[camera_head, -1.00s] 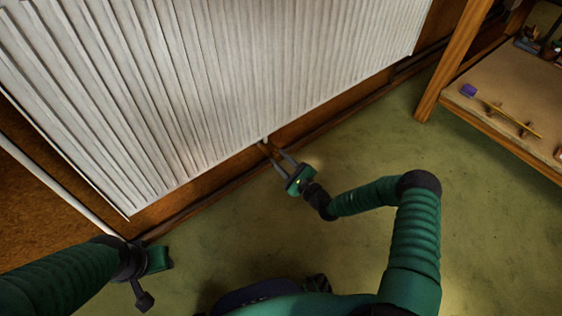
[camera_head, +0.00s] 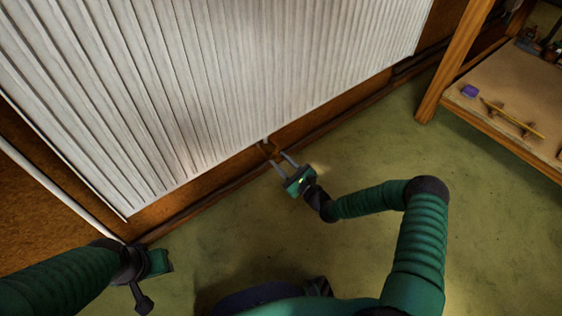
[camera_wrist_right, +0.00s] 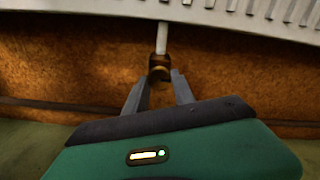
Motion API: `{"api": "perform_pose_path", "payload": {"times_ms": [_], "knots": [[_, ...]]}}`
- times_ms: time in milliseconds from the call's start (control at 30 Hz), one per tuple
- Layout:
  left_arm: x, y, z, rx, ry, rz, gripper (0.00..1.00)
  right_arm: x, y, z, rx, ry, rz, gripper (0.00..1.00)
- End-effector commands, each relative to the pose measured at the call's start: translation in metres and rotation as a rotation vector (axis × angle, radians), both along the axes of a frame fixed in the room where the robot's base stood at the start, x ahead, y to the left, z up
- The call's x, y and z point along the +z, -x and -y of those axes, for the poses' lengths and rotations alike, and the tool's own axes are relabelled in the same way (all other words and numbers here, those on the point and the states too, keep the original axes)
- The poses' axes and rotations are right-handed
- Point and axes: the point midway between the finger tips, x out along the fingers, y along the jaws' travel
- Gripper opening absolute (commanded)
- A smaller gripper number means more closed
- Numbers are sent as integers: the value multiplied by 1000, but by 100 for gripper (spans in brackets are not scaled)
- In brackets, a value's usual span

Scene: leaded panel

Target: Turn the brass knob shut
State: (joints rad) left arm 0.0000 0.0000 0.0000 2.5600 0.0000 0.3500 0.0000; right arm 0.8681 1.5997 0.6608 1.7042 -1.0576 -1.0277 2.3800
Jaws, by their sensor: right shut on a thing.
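The brass knob (camera_wrist_right: 159,73) sits below the white pipe stub under the radiator, and in the right wrist view it lies between and just beyond my right gripper's fingertips. In the head view the knob (camera_head: 268,149) is small and partly hidden by the fingers. My right gripper (camera_head: 278,158) reaches up to it from the floor side, its two fingers on either side of it. In the right wrist view the gripper (camera_wrist_right: 160,85) is shut on the knob. My left gripper (camera_head: 142,283) is at the lower left, far from the knob; its jaw state is unclear.
The white ribbed radiator (camera_head: 200,80) fills the upper left above a brown wall strip. A wooden shelf unit (camera_head: 540,105) with a purple block (camera_head: 470,91) and small items stands at the right. The green floor (camera_head: 370,150) between is clear.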

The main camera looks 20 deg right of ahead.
Motion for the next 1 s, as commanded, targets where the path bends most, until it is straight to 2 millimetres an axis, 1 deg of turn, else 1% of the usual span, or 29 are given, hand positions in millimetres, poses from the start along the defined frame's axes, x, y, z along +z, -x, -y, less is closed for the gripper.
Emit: {"api": "perform_pose_path", "payload": {"times_ms": [100,133,267,567,667,767,1000], "knots": [[0,0,0,0,0,0,36,-2,1,2,-2,0,-4,0],[0,0,0,0,0,0,36,-2,1,1,-2,0,-4,33],[0,0,0,0,0,0,36,-1,1,1,-2,1,-1,50],[1,0,0,0,0,0,36,1,1,0,0,1,1,51],[7,0,0,0,0,0,36,3,8,3,0,0,0,51],[21,0,0,0,0,0,36,6,25,10,-2,0,-2,51],[57,0,0,0,0,0,36,6,92,34,-2,-1,-4,51]]}}
